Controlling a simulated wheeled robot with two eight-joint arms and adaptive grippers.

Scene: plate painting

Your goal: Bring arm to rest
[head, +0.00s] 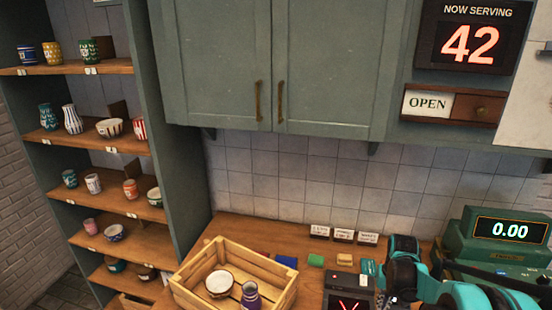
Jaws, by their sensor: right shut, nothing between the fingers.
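My right arm comes in from the lower right in teal and black. My right gripper (392,297) is at the bottom edge, low over the counter, beside a dark device with a red X (349,302). The gripper is shut with nothing in it; its tips are small and partly cut off by the frame. My left arm and left gripper are out of view.
A wooden crate (190,293) on the counter (240,229) holds a bowl (219,283) and a purple vase (250,295). Small coloured blocks and label cards (343,235) lie behind. A green register (500,235) stands at right. Shelves of pottery (100,133) are at left.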

